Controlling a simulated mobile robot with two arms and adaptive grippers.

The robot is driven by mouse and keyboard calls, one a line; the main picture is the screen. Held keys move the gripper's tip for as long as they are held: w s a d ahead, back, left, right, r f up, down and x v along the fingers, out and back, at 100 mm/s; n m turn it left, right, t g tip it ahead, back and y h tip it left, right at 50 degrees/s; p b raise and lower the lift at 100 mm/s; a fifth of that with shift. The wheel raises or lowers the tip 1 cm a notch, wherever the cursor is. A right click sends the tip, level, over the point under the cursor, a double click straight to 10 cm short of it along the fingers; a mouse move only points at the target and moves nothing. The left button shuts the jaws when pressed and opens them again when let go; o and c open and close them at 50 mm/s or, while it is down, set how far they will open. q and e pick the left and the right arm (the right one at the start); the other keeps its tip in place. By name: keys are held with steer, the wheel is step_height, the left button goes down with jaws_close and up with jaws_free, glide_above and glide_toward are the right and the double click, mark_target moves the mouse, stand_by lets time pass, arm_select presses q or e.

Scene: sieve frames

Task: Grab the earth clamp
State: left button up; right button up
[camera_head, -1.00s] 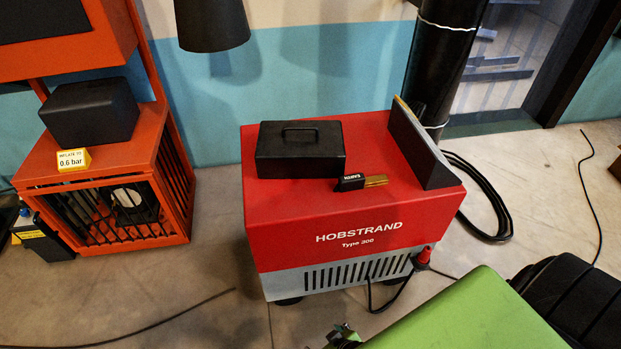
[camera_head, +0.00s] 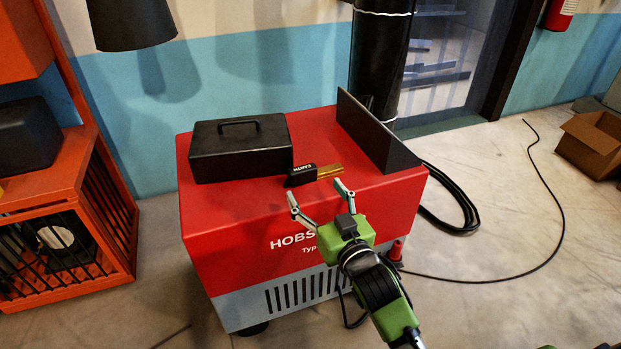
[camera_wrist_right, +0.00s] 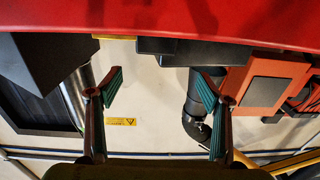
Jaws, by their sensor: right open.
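The earth clamp (camera_head: 302,175), a black body lettered EARTH with brass jaws pointing right, lies on top of the red Hobstrand machine (camera_head: 232,222). It lies just in front of a black case (camera_head: 240,160). My right gripper (camera_head: 316,195) is open and empty over the machine's front edge, on the near side of the clamp and apart from it. In the right wrist view, the open fingers (camera_wrist_right: 158,80) show below the red machine, which appears upside down. The clamp's brass part (camera_wrist_right: 113,37) shows near the machine's edge there. My left gripper is not in view.
A dark upright plate (camera_head: 378,130) stands on the machine's right side. A dark lamp-like shade (camera_head: 132,22) hangs at upper left. An orange caged unit (camera_head: 75,225) stands at left. A black cable (camera_head: 560,215) and a cardboard box (camera_head: 592,145) lie on the floor at right.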

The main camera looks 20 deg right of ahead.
mark_target(305, 174)
steer(key=w, duration=0.5)
steer(key=shift+w+a+f+b, duration=0.15)
steer(key=shift+w+a+b, duration=0.05)
steer(key=shift+w+b, duration=0.2)
steer(key=w, duration=0.1)
steer(key=w+b, duration=0.1)
steer(key=w+f, duration=0.1)
steer(key=shift+w+d, duration=0.15)
steer(key=shift+d, duration=0.15)
steer(key=shift+w+a, duration=0.1)
steer(key=shift+w, duration=0.4)
steer(key=shift+w+r+b, duration=0.1)
steer(key=shift+w+b, duration=0.2)
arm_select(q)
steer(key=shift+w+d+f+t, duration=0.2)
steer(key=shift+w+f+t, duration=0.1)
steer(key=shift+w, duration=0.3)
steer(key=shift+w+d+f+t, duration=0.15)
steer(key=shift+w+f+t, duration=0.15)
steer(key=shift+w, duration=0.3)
arm_select(e)
steer(key=shift+r, duration=0.1)
steer(key=c, duration=1.5)
